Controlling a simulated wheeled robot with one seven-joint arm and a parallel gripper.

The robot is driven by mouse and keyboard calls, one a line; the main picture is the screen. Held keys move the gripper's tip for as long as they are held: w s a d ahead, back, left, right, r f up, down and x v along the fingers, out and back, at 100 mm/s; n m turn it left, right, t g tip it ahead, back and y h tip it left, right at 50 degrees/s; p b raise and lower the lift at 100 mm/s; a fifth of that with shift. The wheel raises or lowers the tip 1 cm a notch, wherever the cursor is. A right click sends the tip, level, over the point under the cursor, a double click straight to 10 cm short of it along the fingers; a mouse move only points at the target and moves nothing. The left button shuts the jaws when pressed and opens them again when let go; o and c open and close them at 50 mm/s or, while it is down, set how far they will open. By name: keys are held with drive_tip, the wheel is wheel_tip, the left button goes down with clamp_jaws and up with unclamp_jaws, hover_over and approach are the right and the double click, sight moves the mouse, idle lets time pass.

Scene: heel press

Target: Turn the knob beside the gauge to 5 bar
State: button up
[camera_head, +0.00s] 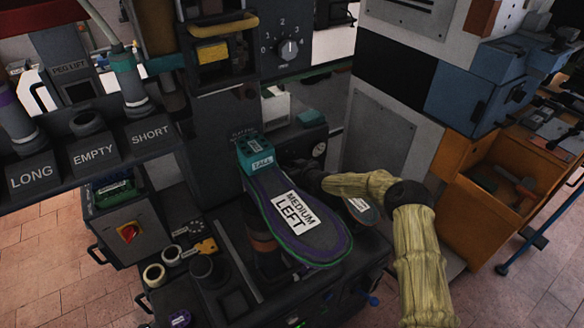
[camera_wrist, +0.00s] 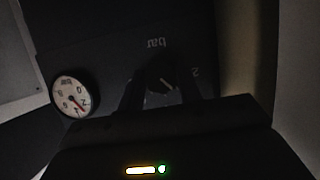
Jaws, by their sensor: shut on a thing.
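In the wrist view, the dark knob (camera_wrist: 160,82) sits on a dark panel, with a pale pointer line on it. My gripper (camera_wrist: 162,86) has one finger on each side of the knob and is shut on it. An upside-down "bar" label shows beyond the knob. The white round gauge (camera_wrist: 75,95) is to its left, with a red needle slanting toward the lower right. Its numbers are too small and dark to read surely. In the head view the gauge (camera_head: 319,150) shows small behind the shoe form; my gripper and the knob are largely hidden there.
A "MEDIUM LEFT" shoe form (camera_head: 296,214) stands in front of the panel, close to my arm. Another numbered dial (camera_head: 289,48) is higher up. Labelled holders (camera_head: 93,152) stand left, and an orange cabinet (camera_head: 483,205) stands right.

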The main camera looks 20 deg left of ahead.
drive_tip(key=shift+w+d+f+m+b, duration=0.15)
drive_tip(key=shift+m+b, duration=0.25)
drive_tip(key=shift+b, duration=1.1)
drive_tip(key=m+g+y+b, duration=0.1)
drive_tip(key=m+b, duration=0.1)
drive_tip(key=b, duration=0.4)
drive_tip(key=m+g+y+b, duration=0.1)
drive_tip(key=m+b, duration=0.1)
drive_tip(key=b, duration=0.4)
drive_tip(key=shift+f+y, duration=0.2)
drive_tip(key=shift+y, duration=0.1)
drive_tip(key=m+b, duration=0.1)
drive_tip(key=b, duration=0.1)
drive_tip(key=m+g+y+b, duration=0.1)
drive_tip(key=m+b, duration=0.1)
drive_tip(key=b, duration=0.1)
drive_tip(key=shift+w+d+y, duration=0.1)
drive_tip(key=shift+y, duration=0.2)
drive_tip(key=m+y+b, duration=0.1)
drive_tip(key=m+b, duration=0.1)
drive_tip(key=m, duration=0.1)
drive_tip(key=shift+r+m+y+b, duration=0.1)
drive_tip(key=shift+m+y+b, duration=0.2)
drive_tip(key=shift+m+b, duration=0.1)
drive_tip(key=o, duration=1)
drive_tip(key=shift+r, duration=0.1)
